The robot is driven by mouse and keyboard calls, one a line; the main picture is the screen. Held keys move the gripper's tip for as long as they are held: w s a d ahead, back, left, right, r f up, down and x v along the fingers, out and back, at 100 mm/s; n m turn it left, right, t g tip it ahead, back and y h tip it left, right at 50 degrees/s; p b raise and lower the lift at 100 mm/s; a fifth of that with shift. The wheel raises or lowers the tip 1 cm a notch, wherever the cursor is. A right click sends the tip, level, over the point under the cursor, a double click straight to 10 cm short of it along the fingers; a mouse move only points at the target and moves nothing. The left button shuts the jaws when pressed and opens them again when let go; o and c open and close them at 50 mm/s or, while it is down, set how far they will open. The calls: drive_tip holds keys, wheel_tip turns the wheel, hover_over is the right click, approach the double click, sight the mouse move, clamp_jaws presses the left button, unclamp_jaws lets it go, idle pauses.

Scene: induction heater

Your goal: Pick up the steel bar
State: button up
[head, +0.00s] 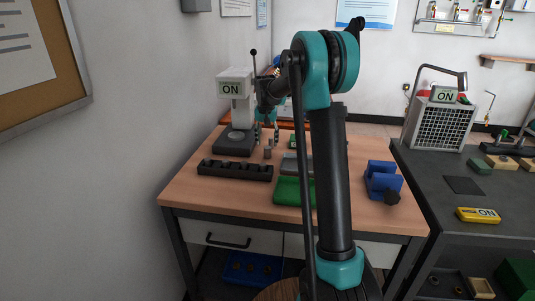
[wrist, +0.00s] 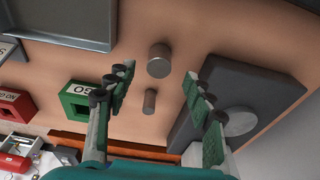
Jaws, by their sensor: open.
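Two grey metal cylinders stand on the wooden table in the wrist view: a wider one (wrist: 159,60) and a slimmer one (wrist: 150,101). I cannot tell for sure which is the steel bar; the slimmer one looks more like a bar. My gripper (wrist: 163,98) is open and empty, and the slimmer cylinder shows between its fingers, apart from both. In the head view my gripper (head: 267,133) hangs over the back of the table, just behind a short grey cylinder (head: 268,153). My arm hides part of the table there.
A press-like machine (head: 235,100) with a dark base (wrist: 245,105) stands close beside the cylinders. A black block with holes (head: 235,171), a grey tray (wrist: 75,25), a green tray (head: 286,190) and a blue holder (head: 382,180) are on the table. Green (wrist: 78,101) and red (wrist: 14,104) labelled blocks stand nearby.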

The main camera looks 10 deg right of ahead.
sight(268, 147)
drive_tip(key=shift+w+d+f, duration=0.1)
drive_tip(key=shift+w+f, duration=0.1)
drive_tip(key=shift+f, duration=1.25)
drive_tip(key=shift+w+d+f, duration=0.1)
drive_tip(key=shift+w+f, duration=0.1)
drive_tip(key=shift+f, duration=1.2)
drive_tip(key=shift+c, duration=0.3)
clamp_jaws()
